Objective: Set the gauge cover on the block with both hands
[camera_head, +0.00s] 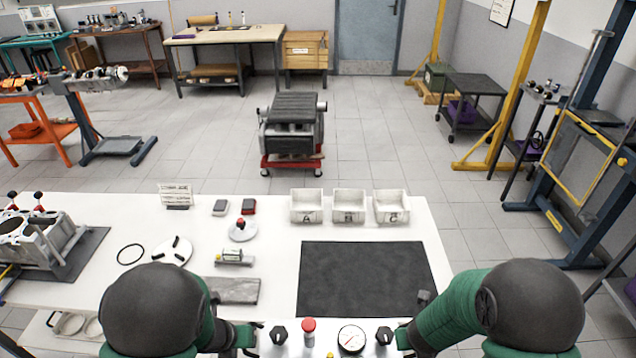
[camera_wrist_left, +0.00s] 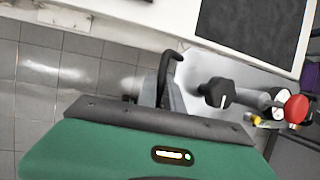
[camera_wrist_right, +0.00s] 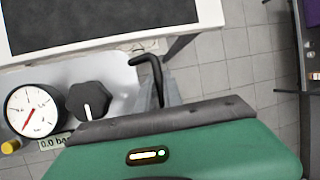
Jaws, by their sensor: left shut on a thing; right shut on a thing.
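The gauge cover (camera_head: 351,340) is a pale metal panel at the bottom edge of the head view. It bears a round dial, black knobs and a red button; its near part is cut off. My left gripper (camera_head: 250,335) is shut at its left end, by a black bent handle (camera_wrist_left: 172,66). My right gripper (camera_head: 403,335) is shut at its right end, by a similar handle (camera_wrist_right: 154,75). The cover also shows in the left wrist view (camera_wrist_left: 246,96) and right wrist view (camera_wrist_right: 62,75). An engine block (camera_head: 38,243) lies on a dark mat at the table's left.
The white table (camera_head: 270,272) holds a black mat (camera_head: 368,278), three labelled bins (camera_head: 348,206), a black ring (camera_head: 130,254), a white disc (camera_head: 172,250) and a grey plate (camera_head: 232,290). Another engine-like block (camera_head: 291,122) stands on a red wheeled stand beyond it, with clear floor around.

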